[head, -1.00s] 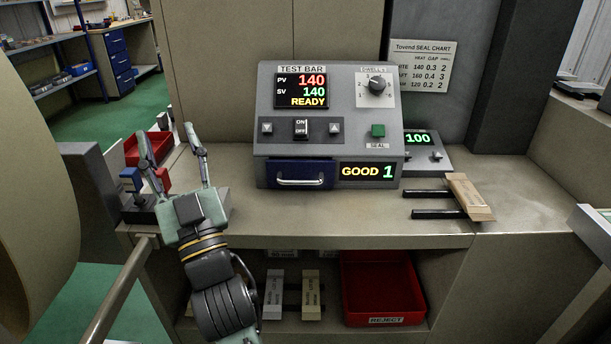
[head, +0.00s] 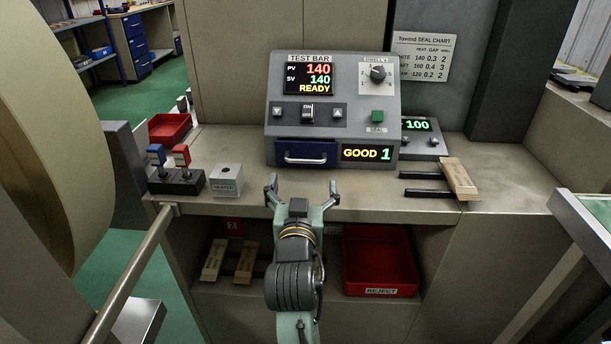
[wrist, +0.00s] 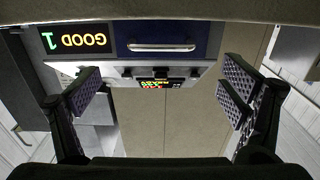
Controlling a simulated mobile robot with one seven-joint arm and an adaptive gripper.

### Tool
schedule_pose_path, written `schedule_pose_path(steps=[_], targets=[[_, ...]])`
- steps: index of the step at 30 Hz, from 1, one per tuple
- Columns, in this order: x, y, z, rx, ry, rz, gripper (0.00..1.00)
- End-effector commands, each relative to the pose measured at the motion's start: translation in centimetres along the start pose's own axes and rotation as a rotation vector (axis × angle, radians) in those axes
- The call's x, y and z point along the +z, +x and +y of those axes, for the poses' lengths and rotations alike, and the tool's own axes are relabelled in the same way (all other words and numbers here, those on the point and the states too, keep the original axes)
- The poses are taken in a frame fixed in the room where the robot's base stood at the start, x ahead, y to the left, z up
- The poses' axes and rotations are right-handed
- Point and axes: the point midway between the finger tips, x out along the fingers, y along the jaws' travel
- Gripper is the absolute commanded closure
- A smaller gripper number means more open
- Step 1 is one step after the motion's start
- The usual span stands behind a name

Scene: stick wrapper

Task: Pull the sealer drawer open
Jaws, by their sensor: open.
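The sealer (head: 335,105) is a grey box on the bench; its screen reads 140, 140, READY. Its blue drawer (head: 328,152) with a silver handle (head: 305,160) is at the lower left of its front and looks shut. My gripper (head: 303,187) is open and empty at the bench's front edge, in front of the drawer and apart from it. In the wrist view, which is upside down, the drawer (wrist: 190,38) and its handle (wrist: 160,48) show at the top, between and beyond the open fingers (wrist: 165,95).
A pale wooden bar (head: 459,178) lies across black rails at right. A red REJECT bin (head: 379,262) is on the shelf below.

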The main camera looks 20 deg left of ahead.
Motion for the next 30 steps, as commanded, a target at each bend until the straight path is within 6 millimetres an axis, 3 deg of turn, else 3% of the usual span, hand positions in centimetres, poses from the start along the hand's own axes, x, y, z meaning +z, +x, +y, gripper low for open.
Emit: schedule_pose_path(steps=[9, 13, 26, 30], targets=[[-0.4, 5.7, 0.0, 0.0, -0.001, 0.0, 0.09], [-0.3, 7.3, 0.0, 0.0, -0.001, 0.001, 0.09], [-0.1, 8.3, -0.1, -0.001, 0.0, 0.001, 0.09], [-0.1, 8.3, -0.1, -0.001, 0.0, 0.001, 0.18]])
